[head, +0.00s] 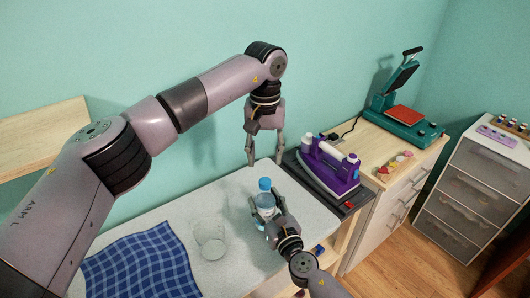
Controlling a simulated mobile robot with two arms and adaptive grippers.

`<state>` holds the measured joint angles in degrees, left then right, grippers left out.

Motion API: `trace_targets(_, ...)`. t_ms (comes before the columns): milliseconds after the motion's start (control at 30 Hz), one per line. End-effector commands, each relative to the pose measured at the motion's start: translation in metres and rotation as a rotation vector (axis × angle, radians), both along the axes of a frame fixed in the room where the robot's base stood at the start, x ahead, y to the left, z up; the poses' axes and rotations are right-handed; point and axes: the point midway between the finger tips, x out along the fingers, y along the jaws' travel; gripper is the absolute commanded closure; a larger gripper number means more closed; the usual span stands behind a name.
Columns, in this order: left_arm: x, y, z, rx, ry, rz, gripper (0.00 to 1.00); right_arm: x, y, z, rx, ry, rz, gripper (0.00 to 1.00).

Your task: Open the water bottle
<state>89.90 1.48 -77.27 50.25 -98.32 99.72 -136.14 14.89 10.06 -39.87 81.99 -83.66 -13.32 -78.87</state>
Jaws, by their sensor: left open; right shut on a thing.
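The water bottle (265,197) stands upright on the grey-white table, with a blue cap (265,184) on top. My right gripper (262,213) is shut on the bottle's body from the front right and hides part of its lower half. My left gripper (266,162) points down above and a little behind the bottle. Its fingers are spread apart and empty, and they do not appear to touch the cap.
A clear glass (209,239) and a blue checked cloth (140,265) are left of the bottle. A purple iron (328,168) on a dark base stands close on the right. Farther right are a green heat press (404,110) and a drawer unit (475,180).

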Motion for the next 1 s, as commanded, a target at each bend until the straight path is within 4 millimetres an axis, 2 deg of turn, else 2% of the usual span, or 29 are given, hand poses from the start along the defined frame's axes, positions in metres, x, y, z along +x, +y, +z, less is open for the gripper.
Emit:
trace_targets(233,0.0,0.0,-0.011,0.0,0.001,-0.087,0.58,0.0,0.0,0.0,0.0,0.0,0.0,1.0)
trace_targets(500,-0.001,0.0,-0.052,0.0,0.003,-0.085,0.58,0.0,0.0,0.0,0.0,0.0,0.0,1.0)
trace_targets(700,0.0,0.0,-0.074,0.0,0.002,-0.084,0.58,0.0,0.0,0.0,0.0,0.0,0.0,1.0)
trace_targets(1000,0.0,0.0,-0.08,0.0,-0.001,-0.084,0.58,0.0,0.0,0.0,0.0,0.0,0.0,1.0)
